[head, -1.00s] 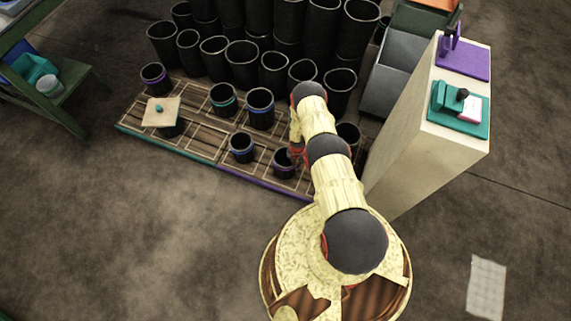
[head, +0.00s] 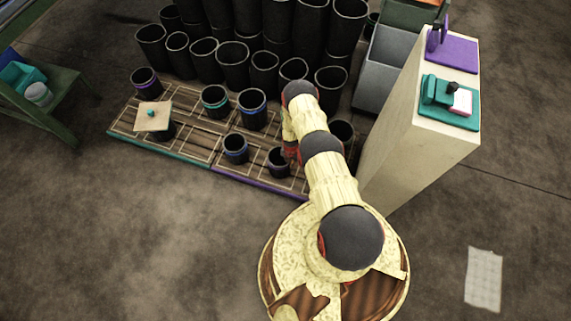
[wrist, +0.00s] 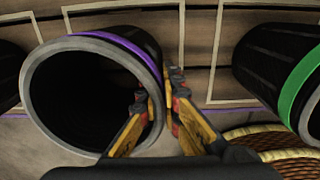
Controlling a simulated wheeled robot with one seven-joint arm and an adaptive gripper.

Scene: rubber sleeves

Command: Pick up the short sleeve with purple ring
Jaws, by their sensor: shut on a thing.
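The short black sleeve with the purple ring (wrist: 118,47) fills the left of the wrist view, its grey rim toward the camera. My gripper (wrist: 156,98) is shut on its wall, with one finger inside the opening and the other outside on the right. In the head view this sleeve (head: 278,163) is at the front of the marked wooden board (head: 205,153), left of my arm. My gripper (head: 291,153) is mostly hidden there by the arm. I cannot tell whether the sleeve's base is clear of the board.
A green-ringed sleeve (wrist: 300,85) stands close on the right. Tall black sleeves (head: 232,65) crowd the back. A pale pillar (head: 420,130) rises right of my arm.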

